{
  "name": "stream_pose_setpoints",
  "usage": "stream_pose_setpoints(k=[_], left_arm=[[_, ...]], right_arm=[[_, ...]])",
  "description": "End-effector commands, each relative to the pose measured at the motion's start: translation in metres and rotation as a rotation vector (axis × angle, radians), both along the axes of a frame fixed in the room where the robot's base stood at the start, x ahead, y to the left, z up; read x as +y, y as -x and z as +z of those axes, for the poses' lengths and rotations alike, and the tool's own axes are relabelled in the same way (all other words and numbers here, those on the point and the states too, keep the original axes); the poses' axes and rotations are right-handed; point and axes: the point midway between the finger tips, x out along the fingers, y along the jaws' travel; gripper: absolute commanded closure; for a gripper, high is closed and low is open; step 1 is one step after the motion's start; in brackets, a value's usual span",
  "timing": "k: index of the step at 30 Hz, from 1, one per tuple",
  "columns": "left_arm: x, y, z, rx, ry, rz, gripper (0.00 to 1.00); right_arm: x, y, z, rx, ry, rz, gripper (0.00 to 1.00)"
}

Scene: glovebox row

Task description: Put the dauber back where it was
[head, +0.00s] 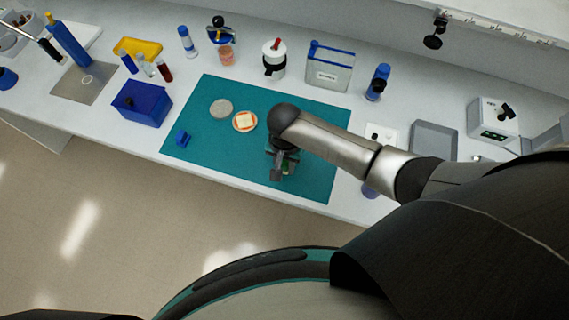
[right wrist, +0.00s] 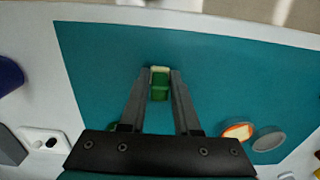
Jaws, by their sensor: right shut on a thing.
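My right gripper (head: 277,170) hangs over the teal mat (head: 212,95), right of the dishes. In the right wrist view its two fingers (right wrist: 160,82) are shut on a small green block with a pale cream end, which I take for the dauber (right wrist: 159,90). In the head view my arm hides most of it. I cannot tell whether it touches the mat. An open round dish with orange and cream contents (head: 244,121) lies on the mat beside a grey round disc (head: 221,108). My left gripper is not in view.
A small blue piece (head: 183,137) sits at the mat's left edge. A blue box (head: 141,103) stands farther left. A white plate with dark holes (head: 380,133) and a grey tray (head: 434,139) lie right of the mat. Bottles and containers line the back. The mat's front is mostly clear.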

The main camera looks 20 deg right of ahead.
Motion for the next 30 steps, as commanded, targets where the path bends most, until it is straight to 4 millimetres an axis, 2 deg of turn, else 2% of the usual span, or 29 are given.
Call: stream_pose_setpoints(k=[6, 7, 15, 23, 26, 30], left_arm=[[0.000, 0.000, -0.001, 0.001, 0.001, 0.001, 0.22], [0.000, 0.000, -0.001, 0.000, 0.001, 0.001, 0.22], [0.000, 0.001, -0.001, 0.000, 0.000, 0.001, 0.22], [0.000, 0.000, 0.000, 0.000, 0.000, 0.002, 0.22], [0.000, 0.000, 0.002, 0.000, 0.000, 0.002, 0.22], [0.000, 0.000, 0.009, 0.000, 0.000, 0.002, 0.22]], right_arm=[[0.000, 0.000, -0.003, 0.001, 0.000, -0.001, 1.00], [0.000, 0.000, -0.003, 0.001, 0.000, -0.001, 0.68], [0.000, 0.000, -0.003, 0.001, 0.001, -0.001, 0.39], [0.000, 0.000, -0.001, 0.000, 0.000, 0.000, 0.39], [0.000, 0.000, 0.006, -0.001, 0.000, 0.000, 0.39], [0.000, -0.001, 0.027, -0.002, -0.001, 0.000, 0.39]])
